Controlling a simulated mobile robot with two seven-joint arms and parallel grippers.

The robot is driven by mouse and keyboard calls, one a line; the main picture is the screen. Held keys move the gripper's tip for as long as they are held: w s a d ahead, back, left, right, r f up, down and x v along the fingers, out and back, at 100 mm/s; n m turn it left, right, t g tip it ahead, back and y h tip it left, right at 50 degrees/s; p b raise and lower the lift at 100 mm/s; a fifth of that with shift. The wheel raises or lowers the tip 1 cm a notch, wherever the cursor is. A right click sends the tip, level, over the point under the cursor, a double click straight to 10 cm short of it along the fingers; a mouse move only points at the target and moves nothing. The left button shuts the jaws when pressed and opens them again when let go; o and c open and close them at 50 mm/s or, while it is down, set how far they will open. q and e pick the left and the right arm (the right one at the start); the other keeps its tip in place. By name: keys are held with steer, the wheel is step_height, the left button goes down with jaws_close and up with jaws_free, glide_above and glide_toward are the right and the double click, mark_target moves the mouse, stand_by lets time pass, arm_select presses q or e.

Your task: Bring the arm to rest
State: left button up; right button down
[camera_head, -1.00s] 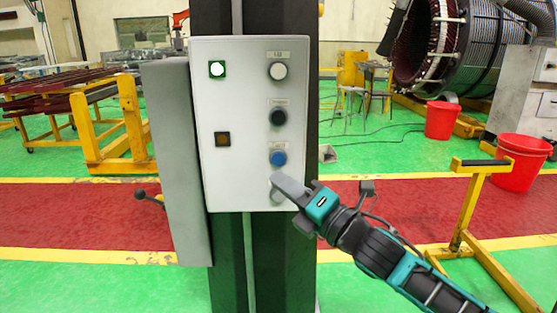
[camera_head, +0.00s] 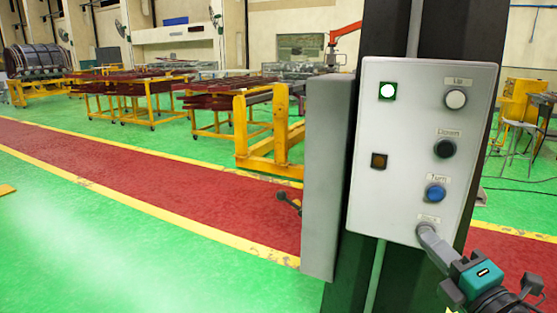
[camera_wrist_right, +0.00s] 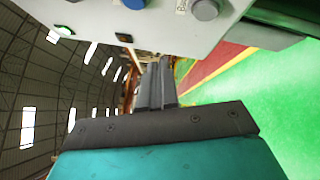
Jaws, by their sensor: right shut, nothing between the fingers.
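My right gripper (camera_head: 430,238) has its fingers closed together and empty, with the tips in front of the lowest button of a white control panel (camera_head: 405,205). That button is mostly hidden behind the fingertips in the head view. In the right wrist view, the shut fingers (camera_wrist_right: 158,85) point past the panel, below a grey button (camera_wrist_right: 207,9) and a blue button (camera_wrist_right: 133,3). I cannot tell whether the tips touch anything. The panel also has a white button (camera_head: 456,99), a black button (camera_head: 444,148) and a blue button (camera_head: 435,193). My left gripper is out of view.
The panel is fixed to a dark column (camera_head: 440,30), with a grey box (camera_head: 328,180) at its left side. A yellow stand (camera_head: 262,140) and yellow carts stand behind.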

steer(key=s+a+f+m+g+h, duration=0.1)
steer(key=s+a+f+m+g, duration=0.15)
steer(key=f+m, duration=0.5)
steer(key=s+a+f+m+g+h, duration=0.1)
steer(key=s+a+f+m+g, duration=0.2)
steer(key=f, duration=0.8)
steer(key=s+a+f+m+g, duration=0.1)
steer(key=s+a+f+m, duration=0.2)
steer(key=s+f+m, duration=0.2)
steer(key=s+a+f+m+g, duration=0.2)
steer(key=s+a+f+m, duration=0.1)
steer(key=f, duration=0.4)
steer(key=shift+s+a+f+m, duration=0.25)
steer(key=shift+s+f+m, duration=0.1)
steer(key=shift+s+m, duration=0.75)
steer(key=shift+w+m, duration=0.2)
steer(key=shift+m, duration=0.05)
